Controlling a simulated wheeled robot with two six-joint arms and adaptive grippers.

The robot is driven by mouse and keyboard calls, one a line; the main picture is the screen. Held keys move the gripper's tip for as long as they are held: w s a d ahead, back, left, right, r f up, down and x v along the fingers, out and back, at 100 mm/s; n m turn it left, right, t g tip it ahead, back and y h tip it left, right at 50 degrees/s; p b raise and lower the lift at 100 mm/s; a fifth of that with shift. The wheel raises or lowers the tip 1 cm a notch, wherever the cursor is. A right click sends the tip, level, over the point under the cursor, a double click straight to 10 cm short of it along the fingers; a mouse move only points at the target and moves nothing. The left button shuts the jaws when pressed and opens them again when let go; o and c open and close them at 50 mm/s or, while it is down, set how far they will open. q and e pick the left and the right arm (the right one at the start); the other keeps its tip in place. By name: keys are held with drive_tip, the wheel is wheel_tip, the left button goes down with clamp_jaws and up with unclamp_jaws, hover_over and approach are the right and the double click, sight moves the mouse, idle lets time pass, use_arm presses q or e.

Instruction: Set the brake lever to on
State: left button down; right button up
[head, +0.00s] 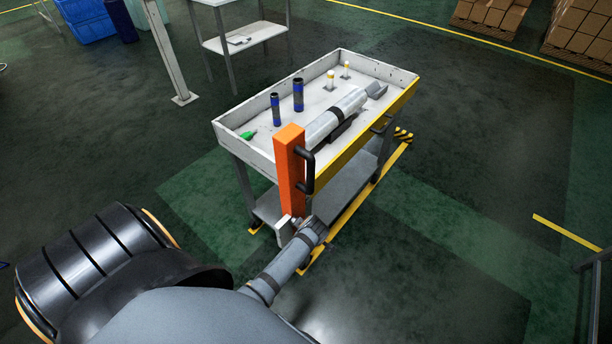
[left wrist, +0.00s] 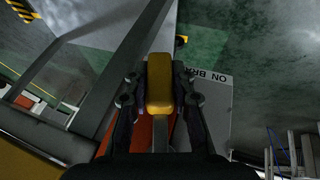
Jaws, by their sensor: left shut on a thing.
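The brake lever's yellow grip (left wrist: 160,88) is in the middle of the left wrist view. My left gripper (left wrist: 159,82) is shut on it, one finger on each side. A pale plate (left wrist: 218,105) with upside-down lettering that reads "ON BR" lies beside the lever, its remaining text hidden by the gripper. In the head view my left gripper (head: 299,226) is low at the near end of the cart (head: 236,137), by the foot of the orange post (head: 288,168). The lever is too small and covered to make out there. My right gripper is in neither view.
A black handle (head: 307,168) sticks out beside the post. Yellow floor tape runs along the cart's right side. Open floor lies to the right.

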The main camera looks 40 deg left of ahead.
use_arm(q)
drive_tip(key=shift+s+r+g+p, duration=0.15)
drive_tip(key=shift+s+g+p, duration=0.3)
drive_tip(key=shift+g+p, duration=0.3)
drive_tip(key=shift+s+a+m+g+y, duration=0.15)
drive_tip(key=shift+s+m+g, duration=0.15)
drive_tip(key=shift+s+g, duration=0.65)
drive_tip(key=shift+s+d+m+g+y, duration=0.1)
drive_tip(key=shift+s+m+g, duration=0.35)
drive_tip(key=shift+g, duration=0.9)
drive_tip(key=shift+s+a+m+g+y, duration=0.1)
drive_tip(key=shift+s+m+g+y, duration=0.05)
drive_tip(key=shift+s+g, duration=0.85)
drive_tip(key=shift+w+g, duration=0.1)
drive_tip(key=shift+g, duration=0.15)
drive_tip(key=c, duration=1.1)
unclamp_jaws()
drive_tip(key=shift+r, duration=0.1)
